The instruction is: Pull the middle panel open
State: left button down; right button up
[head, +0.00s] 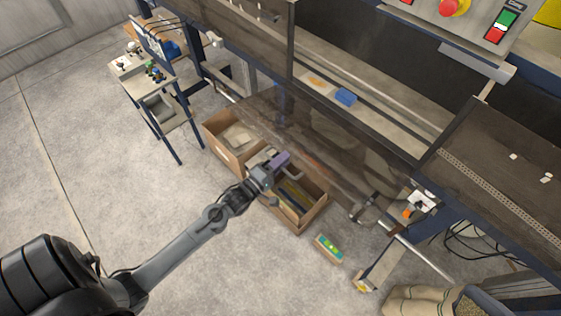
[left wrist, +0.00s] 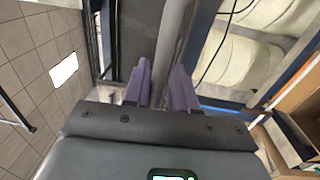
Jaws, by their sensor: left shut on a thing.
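The middle panel (head: 325,135) is a dark, glassy sheet between two other dark panels in the head view. It stands out from the machine front, and the machine's interior shows above its upper edge. My left gripper (head: 280,161), with purple fingers, is at the panel's lower left edge. In the left wrist view, the fingers (left wrist: 160,80) are on either side of a grey bar (left wrist: 174,45), shut on it as a handle. The exact contact is partly hidden. My right gripper is in neither view.
Wooden crates (head: 218,122) stand on the floor below the panel and my left gripper. A small box with bright contents (head: 329,248) lies nearby. A blue item (head: 345,97) sits inside the machine. A workbench (head: 150,75) stands upper left. The floor at left is mostly clear.

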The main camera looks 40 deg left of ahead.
pick_arm(q)
jog(key=shift+w+r, duration=0.1)
jog(key=shift+r, duration=0.3)
jog(key=c, duration=1.2)
grip_release()
jog(key=shift+f, duration=0.1)
jog(key=s, duration=0.3)
jog(key=s+b, duration=0.1)
jog(key=s, duration=0.3)
jog(key=s+a+b, duration=0.1)
jog(key=s, duration=0.2)
jog(key=shift+s+f, duration=0.4)
